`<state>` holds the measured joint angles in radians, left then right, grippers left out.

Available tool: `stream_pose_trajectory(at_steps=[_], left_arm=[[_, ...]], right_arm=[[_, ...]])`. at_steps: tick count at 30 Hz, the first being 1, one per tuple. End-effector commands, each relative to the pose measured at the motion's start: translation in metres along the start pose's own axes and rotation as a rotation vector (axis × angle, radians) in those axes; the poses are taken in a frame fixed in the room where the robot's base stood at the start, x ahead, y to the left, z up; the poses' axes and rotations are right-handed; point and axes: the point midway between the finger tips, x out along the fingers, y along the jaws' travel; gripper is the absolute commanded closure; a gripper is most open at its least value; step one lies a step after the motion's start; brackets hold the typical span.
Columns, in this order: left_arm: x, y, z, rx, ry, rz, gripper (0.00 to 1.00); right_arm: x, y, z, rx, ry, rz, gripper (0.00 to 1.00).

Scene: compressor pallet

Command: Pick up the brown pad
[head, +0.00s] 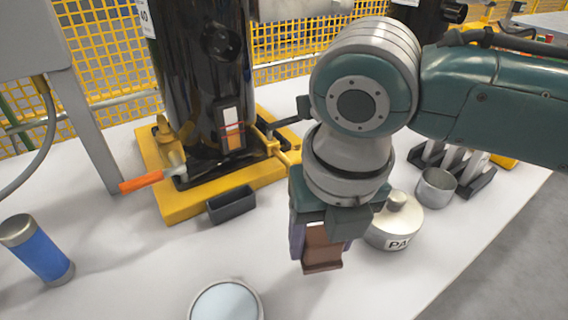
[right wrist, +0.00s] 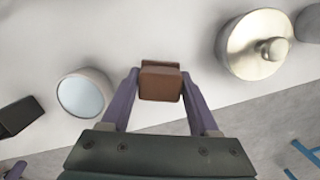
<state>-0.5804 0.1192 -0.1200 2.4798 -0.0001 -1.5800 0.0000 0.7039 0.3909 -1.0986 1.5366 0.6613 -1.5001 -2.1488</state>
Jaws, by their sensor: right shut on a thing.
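The brown pad (head: 322,250) is a small brown block held in my right gripper (head: 321,252), in the middle of the head view. In the right wrist view the brown pad (right wrist: 161,82) sits between the two purple fingers of the right gripper (right wrist: 160,88), which are shut on its sides. I cannot tell for sure whether the pad is clear of the white table. My left gripper is not in view.
A lidded metal pot (head: 394,222) stands right of the gripper, and a round white dish (head: 226,300) lies in front. A black compressor (head: 200,70) on a yellow pallet (head: 185,205) is behind.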

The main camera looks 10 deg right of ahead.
Motion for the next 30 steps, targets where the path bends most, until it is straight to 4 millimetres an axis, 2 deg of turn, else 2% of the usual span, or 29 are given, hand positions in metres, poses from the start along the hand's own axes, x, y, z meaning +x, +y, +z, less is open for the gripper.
stream_pose_trajectory(at_steps=[1, 9, 15, 20, 23, 26, 30], left_arm=[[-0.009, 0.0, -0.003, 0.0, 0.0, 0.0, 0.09], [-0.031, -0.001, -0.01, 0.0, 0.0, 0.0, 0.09], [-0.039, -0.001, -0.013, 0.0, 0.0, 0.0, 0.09], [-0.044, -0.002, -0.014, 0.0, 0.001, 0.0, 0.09], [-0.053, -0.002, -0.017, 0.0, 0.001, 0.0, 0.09], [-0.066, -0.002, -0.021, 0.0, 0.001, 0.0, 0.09], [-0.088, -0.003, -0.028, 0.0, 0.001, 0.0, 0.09]], right_arm=[[-0.019, 0.0, 0.004, -0.001, -0.004, 0.002, 1.0], [-0.1, 0.0, 0.017, -0.001, -0.006, 0.002, 1.0], [-0.141, 0.0, 0.022, 0.0, -0.004, 0.001, 1.0], [-0.16, -0.001, 0.025, 0.027, -0.001, -0.004, 1.0], [-0.175, -0.003, 0.028, 0.119, -0.004, -0.018, 1.0], [-0.195, -0.007, 0.031, 0.292, -0.004, -0.046, 1.0], [-0.23, -0.016, 0.036, 0.634, -0.005, -0.097, 1.0]])
